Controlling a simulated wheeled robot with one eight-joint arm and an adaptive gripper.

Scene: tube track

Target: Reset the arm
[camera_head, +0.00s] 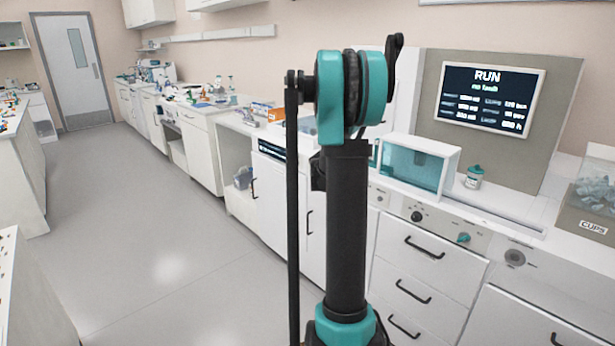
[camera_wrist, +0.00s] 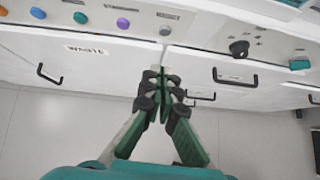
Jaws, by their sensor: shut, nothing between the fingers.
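My arm (camera_head: 347,220) stands upright in the middle of the head view, with a black column and teal joints. My gripper (camera_wrist: 160,80) shows in the wrist view, with green and black fingers. Its fingertips meet and hold nothing. It points at the white cabinet fronts below the counter, and a cabinet door labelled "WASTE" (camera_wrist: 95,65) is to its left. Whether the fingers touch the cabinets cannot be told. My gripper is not clearly visible in the head view.
A teal-windowed box (camera_head: 412,165), a small teal-lidded jar (camera_head: 474,177) and a bin labelled "CUPS" (camera_head: 590,215) stand on the right counter. A screen (camera_head: 490,97) reads "RUN". White drawers (camera_head: 425,268) with black handles line the front. Grey floor (camera_head: 150,230) is clear at left.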

